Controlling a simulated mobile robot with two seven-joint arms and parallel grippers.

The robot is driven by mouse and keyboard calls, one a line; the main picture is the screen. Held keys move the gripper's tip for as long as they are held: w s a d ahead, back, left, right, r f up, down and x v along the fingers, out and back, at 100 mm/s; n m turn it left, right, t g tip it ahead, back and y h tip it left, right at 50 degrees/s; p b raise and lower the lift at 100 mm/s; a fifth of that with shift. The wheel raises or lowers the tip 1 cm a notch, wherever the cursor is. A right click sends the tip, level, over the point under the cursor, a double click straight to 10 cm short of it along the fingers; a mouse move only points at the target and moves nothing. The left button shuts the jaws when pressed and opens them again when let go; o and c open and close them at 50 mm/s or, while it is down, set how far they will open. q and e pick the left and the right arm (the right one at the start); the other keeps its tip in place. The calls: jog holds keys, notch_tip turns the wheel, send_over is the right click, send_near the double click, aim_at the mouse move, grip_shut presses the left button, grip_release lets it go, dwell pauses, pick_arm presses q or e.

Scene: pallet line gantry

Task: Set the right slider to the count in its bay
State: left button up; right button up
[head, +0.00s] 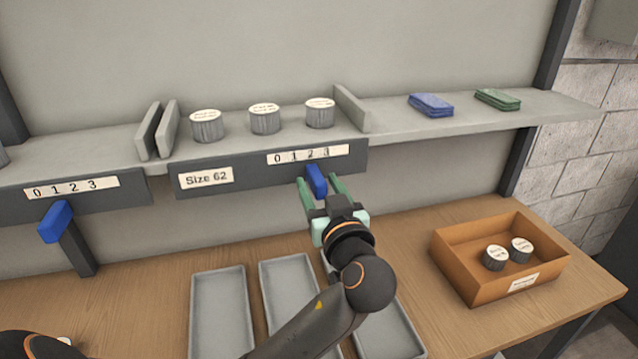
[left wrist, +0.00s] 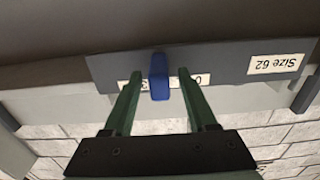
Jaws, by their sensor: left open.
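The right slider, a blue tab (head: 316,180), sits under the right scale strip (head: 308,155) marked 0 1 2 3. In the head view it stands below the 2 and 3 marks; its exact setting is hard to tell. The bay above, labelled Size 62, holds three grey ribbed cans with pale lids (head: 264,119) between upright dividers. My left gripper (head: 324,188) is open, its green fingers on either side of the tab. In the left wrist view the tab (left wrist: 159,77) stands between the open fingertips (left wrist: 158,78) and hides part of the upside-down strip. My right gripper is not in view.
Another blue slider (head: 55,222) hangs under a left scale. Blue (head: 431,106) and green (head: 498,99) packs lie on the shelf at right. Grey trays (head: 219,312) and an orange-brown box (head: 470,287) holding two cans stand on the wooden table below.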

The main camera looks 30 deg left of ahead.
pick_arm(q)
jog(key=shift+c, duration=0.3)
grip_shut()
dwell(1.1)
